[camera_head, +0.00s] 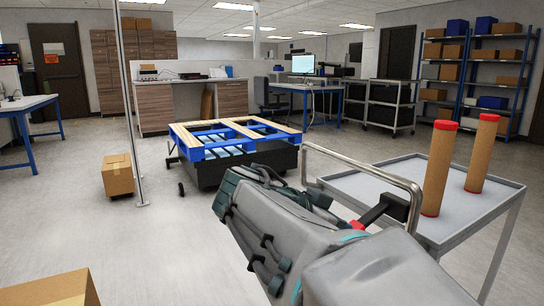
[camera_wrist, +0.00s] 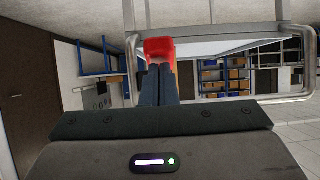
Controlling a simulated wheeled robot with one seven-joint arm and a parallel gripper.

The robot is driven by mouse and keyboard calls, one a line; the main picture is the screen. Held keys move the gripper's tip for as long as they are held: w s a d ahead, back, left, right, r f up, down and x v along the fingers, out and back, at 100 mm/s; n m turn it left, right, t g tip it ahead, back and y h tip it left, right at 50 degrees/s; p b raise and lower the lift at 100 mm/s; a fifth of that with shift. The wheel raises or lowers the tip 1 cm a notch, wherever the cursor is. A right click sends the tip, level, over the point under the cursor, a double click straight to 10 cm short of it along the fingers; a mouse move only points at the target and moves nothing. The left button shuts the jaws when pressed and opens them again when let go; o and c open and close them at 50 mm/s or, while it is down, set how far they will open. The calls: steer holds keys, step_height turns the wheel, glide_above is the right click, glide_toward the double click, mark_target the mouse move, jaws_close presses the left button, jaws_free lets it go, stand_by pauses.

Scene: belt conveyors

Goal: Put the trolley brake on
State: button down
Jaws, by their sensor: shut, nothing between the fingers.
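The trolley (camera_head: 345,185) is a grey flat-topped cart with a bent metal handle (camera_head: 362,163) on its near side. A red lever (camera_head: 374,214) with a black mount (camera_head: 397,206) sits by the right post of the handle; I take it as the brake. In the wrist view, a red block (camera_wrist: 158,47) shows right beyond my gripper (camera_wrist: 160,70), beside the handle frame (camera_wrist: 131,60). The dark fingers are shut together with nothing between them. I cannot tell whether the tips touch the red part. In the head view, my arm hides most of the gripper.
Two cardboard tubes with red caps (camera_head: 437,165) (camera_head: 482,152) stand on the trolley. A blue pallet (camera_head: 205,150) on a dark base stands beyond my arm. A thin post (camera_head: 133,120) and a carton (camera_head: 117,175) stand left. Open floor (camera_head: 60,205) lies at left.

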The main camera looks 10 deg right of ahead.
steer(key=shift+f, duration=0.45)
steer(key=d+r+p+v, duration=0.1)
steer(key=p+v, duration=0.3)
steer(key=v, duration=0.9)
steer(key=shift+w+r, duration=0.2)
steer(key=shift+r, duration=0.6)
steer(key=shift+r, duration=0.1)
